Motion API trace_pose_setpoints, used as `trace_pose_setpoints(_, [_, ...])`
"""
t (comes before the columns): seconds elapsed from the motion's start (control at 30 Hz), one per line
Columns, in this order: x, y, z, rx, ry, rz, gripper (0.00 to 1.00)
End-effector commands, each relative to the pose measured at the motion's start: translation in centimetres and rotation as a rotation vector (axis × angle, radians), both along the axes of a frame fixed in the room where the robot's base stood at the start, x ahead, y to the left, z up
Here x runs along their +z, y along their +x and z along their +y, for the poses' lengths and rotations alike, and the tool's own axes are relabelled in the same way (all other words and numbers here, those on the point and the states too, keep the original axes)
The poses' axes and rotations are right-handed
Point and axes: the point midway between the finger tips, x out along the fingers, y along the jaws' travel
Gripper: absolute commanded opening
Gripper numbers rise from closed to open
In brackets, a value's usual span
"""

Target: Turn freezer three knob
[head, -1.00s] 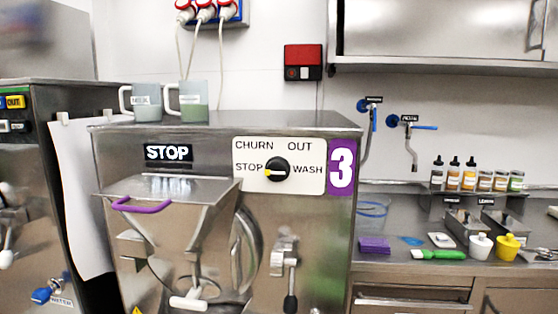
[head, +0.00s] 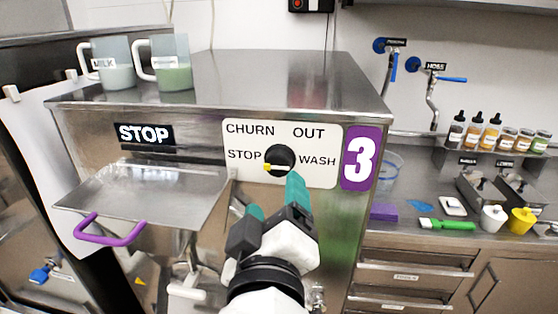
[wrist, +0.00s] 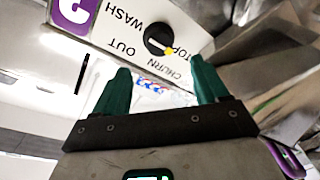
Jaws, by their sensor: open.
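The black knob (head: 280,160) of freezer three sits on a white panel (head: 240,172) marked CHURN, OUT, STOP and WASH. Its yellow pointer mark is on the lower left, toward STOP. A purple label with a white 3 (head: 361,158) is beside the panel. My gripper (head: 275,200) is open with teal fingers, below and in front of the knob in the head view. In the wrist view the knob (wrist: 158,39) appears upside down, beyond the open fingertips (wrist: 160,78). Nothing is between the fingers, and they look apart from the knob.
Two jugs (head: 172,78) stand on top of the freezer (head: 270,85) at the left. A steel hopper tray with a purple handle (head: 108,232) juts out at the left. A counter with bottles (head: 474,132) and small pots (head: 493,218) is at the right.

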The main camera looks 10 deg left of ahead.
Motion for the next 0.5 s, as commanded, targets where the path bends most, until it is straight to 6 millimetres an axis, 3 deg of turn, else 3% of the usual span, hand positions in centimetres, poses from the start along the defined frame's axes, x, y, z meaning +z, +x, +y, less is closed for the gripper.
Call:
trace_pose_setpoints(0.3, [0.2,5.9,0.3,-0.004,-0.001,0.003,0.73])
trace_pose_setpoints(0.5, [0.1,8.2,0.5,-0.003,0.001,0.003,0.73])
